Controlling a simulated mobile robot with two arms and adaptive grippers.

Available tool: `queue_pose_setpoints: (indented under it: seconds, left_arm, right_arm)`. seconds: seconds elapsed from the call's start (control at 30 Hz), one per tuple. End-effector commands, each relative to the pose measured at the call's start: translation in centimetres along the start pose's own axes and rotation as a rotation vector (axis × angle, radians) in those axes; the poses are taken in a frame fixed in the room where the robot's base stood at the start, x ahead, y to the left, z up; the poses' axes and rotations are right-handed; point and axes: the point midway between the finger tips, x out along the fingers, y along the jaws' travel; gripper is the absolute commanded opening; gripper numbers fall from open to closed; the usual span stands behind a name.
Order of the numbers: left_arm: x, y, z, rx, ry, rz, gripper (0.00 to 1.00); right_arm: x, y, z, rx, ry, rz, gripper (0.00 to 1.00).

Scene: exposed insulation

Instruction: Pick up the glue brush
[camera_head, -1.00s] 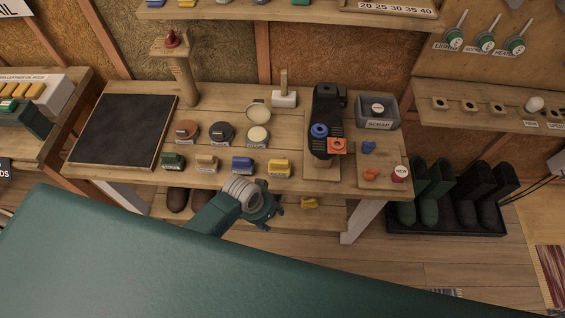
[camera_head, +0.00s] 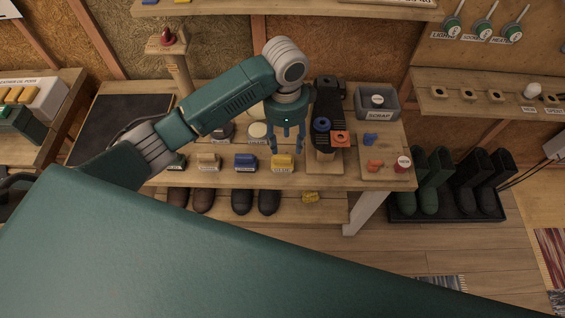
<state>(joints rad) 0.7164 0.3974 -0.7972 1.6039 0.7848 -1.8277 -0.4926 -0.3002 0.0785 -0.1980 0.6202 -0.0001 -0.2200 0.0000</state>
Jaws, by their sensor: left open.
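My left gripper (camera_head: 287,147) is open and points down over the workbench (camera_head: 330,179). Its fingers are apart, with nothing seen between them. In the picture its fingertips come just above the yellow block-shaped item (camera_head: 283,162); I cannot tell the height gap. That item stands in a front row with a blue one (camera_head: 245,161) and a tan one (camera_head: 208,161). Their small labels are too blurred to read, so I cannot tell which item is the glue brush. A cream-topped tin (camera_head: 258,131) stands left of the fingers. My left arm hides part of the bench's back. My right gripper is not seen.
A black stand (camera_head: 328,100) with blue and orange parts rises close right of the gripper. Boots (camera_head: 433,183) stand on a floor tray at right.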

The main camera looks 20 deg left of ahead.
Motion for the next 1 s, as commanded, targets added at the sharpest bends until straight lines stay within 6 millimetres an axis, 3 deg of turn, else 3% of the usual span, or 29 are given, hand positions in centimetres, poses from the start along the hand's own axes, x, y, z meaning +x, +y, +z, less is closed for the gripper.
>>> queue_pose_setpoints:
  seconds: [0.13,0.4,1.0]
  left_arm:
    - [-0.1,-0.5,0.6,0.023,-0.025,0.006,0.45]
    - [3.9,-0.5,0.6,0.023,-0.024,0.005,0.45]
    - [9.9,-0.5,0.8,0.023,-0.023,0.001,0.45]
  right_arm:
    - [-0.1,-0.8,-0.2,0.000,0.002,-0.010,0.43]
    - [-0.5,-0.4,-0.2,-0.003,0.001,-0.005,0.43]
    - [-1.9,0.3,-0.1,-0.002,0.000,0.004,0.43]
